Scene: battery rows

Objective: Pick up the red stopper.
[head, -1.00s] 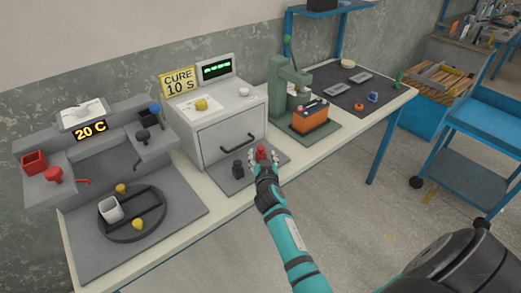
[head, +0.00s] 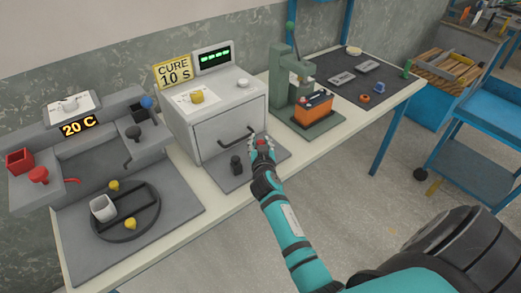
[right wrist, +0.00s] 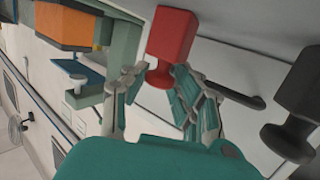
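The red stopper (head: 264,141) is at the right part of the grey mat in front of the box with the handle. In the right wrist view the red stopper (right wrist: 173,38) shows a square block and a rounder knob facing me. My right gripper (head: 263,148) is at it. In the right wrist view my right gripper's fingers (right wrist: 160,80) come together on either side of the knob and look closed on it. I cannot tell whether the stopper still touches the mat. My left gripper is not in view.
A black stopper (head: 236,165) stands on the mat just left of the red one, also in the right wrist view (right wrist: 295,100). The grey box (head: 225,122) with a handle is close behind. A green press (head: 288,88) with an orange battery (head: 313,107) stands to the right.

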